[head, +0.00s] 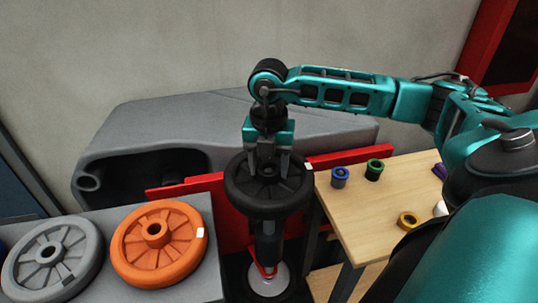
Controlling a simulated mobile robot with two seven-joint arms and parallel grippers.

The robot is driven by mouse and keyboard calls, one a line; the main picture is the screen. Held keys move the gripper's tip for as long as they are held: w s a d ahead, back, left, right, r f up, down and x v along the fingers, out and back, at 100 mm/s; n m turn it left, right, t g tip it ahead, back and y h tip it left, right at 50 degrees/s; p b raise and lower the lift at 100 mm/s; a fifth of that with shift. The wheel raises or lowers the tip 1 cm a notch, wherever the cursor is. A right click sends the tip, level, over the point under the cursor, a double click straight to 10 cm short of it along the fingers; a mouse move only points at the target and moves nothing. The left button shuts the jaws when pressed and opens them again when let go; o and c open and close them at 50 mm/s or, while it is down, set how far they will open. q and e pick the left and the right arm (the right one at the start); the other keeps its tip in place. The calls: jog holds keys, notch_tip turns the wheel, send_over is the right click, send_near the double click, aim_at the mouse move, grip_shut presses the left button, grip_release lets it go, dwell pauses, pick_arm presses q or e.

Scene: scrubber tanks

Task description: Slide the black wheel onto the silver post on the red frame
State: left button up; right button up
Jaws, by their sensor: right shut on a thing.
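The black wheel (238,197) is in the middle of the head view, with its face turned up and a small white mark on its right rim. My right gripper (267,165) comes down from above and is shut on the black wheel near its hub. The red frame (235,225) runs behind and below the wheel, with a red bar showing on both sides. The silver post cannot be made out; the wheel and gripper cover the middle of the frame. I cannot tell whether the wheel is around the post. My left gripper is not in view.
An orange wheel (130,252) and a grey wheel (25,260) lie on a grey surface at left. A wooden table (370,200) at right carries blue (339,177), green (374,169) and yellow (408,221) rings. A large grey tank (190,120) stands behind.

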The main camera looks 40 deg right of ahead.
jog(key=shift+f+b, duration=0.95)
jog(key=shift+f, duration=0.25)
dwell(2.9)
jog(key=o, duration=1.1)
jog(key=shift+o, duration=1.2)
jog(key=shift+f, duration=0.15)
jog(key=shift+r, duration=0.25)
jog(key=shift+r+p, duration=1.15)
jog(key=shift+r, duration=0.2)
jog(key=shift+r, duration=0.1)
jog(key=shift+r+p, duration=2.65)
jog(key=shift+r, duration=0.75)
